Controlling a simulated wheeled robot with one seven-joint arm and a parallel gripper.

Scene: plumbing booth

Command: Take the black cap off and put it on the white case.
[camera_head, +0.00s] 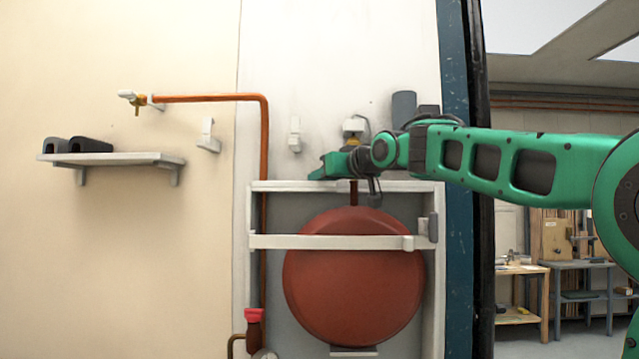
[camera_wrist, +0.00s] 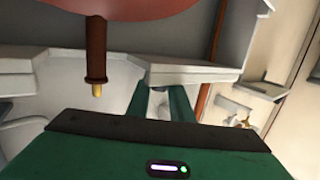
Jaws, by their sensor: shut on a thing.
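The white case (camera_head: 440,290) is an open box on the wall around a round red tank (camera_head: 353,275). A dark stem (camera_head: 353,192) rises from the tank past the case's top edge. In the wrist view, where the scene is upside down, the stem (camera_wrist: 97,50) ends in a bare brass tip (camera_wrist: 97,90), with no cap on it. My gripper (camera_head: 318,172) is just above the case's top edge, left of the stem. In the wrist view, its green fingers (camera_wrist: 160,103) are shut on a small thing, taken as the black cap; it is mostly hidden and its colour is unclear.
A copper pipe (camera_head: 265,150) runs down left of the tank. A shelf (camera_head: 120,159) with two dark objects is at the left. White brackets (camera_head: 208,136) and a dark grey cylinder (camera_head: 403,107) are on the wall. A white bar (camera_head: 330,242) crosses the tank.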

